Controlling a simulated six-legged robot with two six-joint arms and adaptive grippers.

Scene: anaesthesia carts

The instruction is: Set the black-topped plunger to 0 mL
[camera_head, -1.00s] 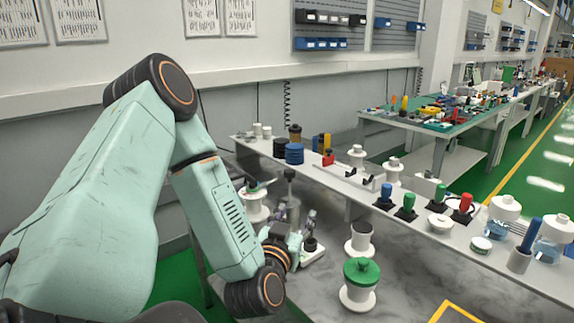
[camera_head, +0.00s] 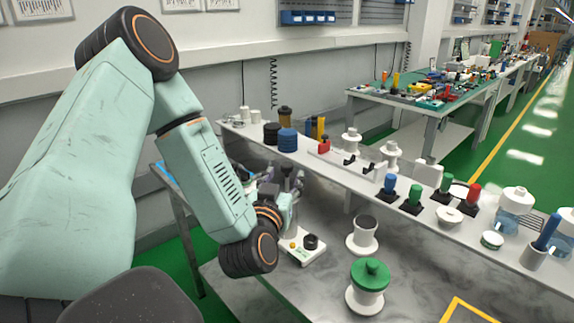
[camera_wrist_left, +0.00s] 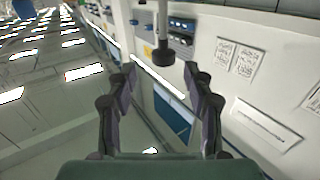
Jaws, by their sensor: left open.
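The black-topped plunger (camera_head: 287,171) stands upright on the marble-look bench, partly hidden behind my left gripper. In the left wrist view its black top (camera_wrist_left: 163,53) and pale rod show at the upper middle, just beyond the gap between the fingers. My left gripper (camera_head: 284,186) is open, with its fingers pointing up close to the plunger. In the left wrist view both fingers (camera_wrist_left: 160,76) are spread apart with nothing between them. I cannot tell whether they touch the plunger. The plunger's lower part and any scale are hidden. My right gripper is not in view.
A white device with a black knob (camera_head: 310,242) sits just beside my left wrist. A white cup-shaped holder (camera_head: 362,236) and a green-lidded white pot (camera_head: 369,273) stand to the right. The raised shelf (camera_head: 330,157) behind carries several colored items. Bare bench lies in front.

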